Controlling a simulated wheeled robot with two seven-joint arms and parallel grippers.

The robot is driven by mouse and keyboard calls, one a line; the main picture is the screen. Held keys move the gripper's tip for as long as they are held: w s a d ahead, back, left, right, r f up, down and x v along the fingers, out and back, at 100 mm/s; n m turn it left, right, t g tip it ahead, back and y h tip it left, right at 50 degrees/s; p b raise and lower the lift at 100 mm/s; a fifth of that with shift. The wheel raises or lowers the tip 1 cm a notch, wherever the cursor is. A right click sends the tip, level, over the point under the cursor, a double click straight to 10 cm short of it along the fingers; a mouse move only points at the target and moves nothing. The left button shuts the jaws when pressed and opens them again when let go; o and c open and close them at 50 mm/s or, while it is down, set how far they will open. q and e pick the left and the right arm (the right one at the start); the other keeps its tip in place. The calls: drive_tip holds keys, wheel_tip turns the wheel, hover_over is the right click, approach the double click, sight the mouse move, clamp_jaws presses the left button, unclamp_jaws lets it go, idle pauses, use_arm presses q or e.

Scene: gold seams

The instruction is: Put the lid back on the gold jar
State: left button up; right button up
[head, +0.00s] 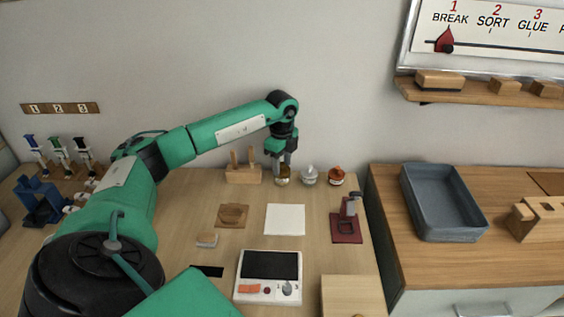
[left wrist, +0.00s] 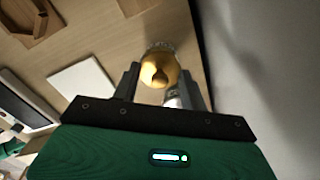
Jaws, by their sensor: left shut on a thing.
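The gold jar (head: 283,181) stands near the back of the table, at the left end of a row with a silver jar (head: 309,176) and a copper-coloured jar (head: 336,176). My left gripper (head: 283,163) points down right over the gold jar. In the left wrist view, the gold lid (left wrist: 160,68), domed with a knob, is between the fingers of my left gripper (left wrist: 160,80), which is shut on it. The pale jar edge (left wrist: 160,46) shows just past the lid. I cannot tell whether the lid touches the jar. My right gripper is not in view.
A wooden rack (head: 242,174) stands just left of the gold jar. A white sheet (head: 285,219), a dark red stand (head: 345,222) and a white scale (head: 268,277) are nearer. A blue-grey tray (head: 443,203) is on the right counter. The wall is close behind the jars.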

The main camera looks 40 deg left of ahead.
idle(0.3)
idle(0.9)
use_arm(q)
drive_tip(key=shift+f+p, duration=0.15)
drive_tip(key=shift+p, duration=0.35)
idle(0.5)
idle(0.3)
drive_tip(key=o, duration=1.5)
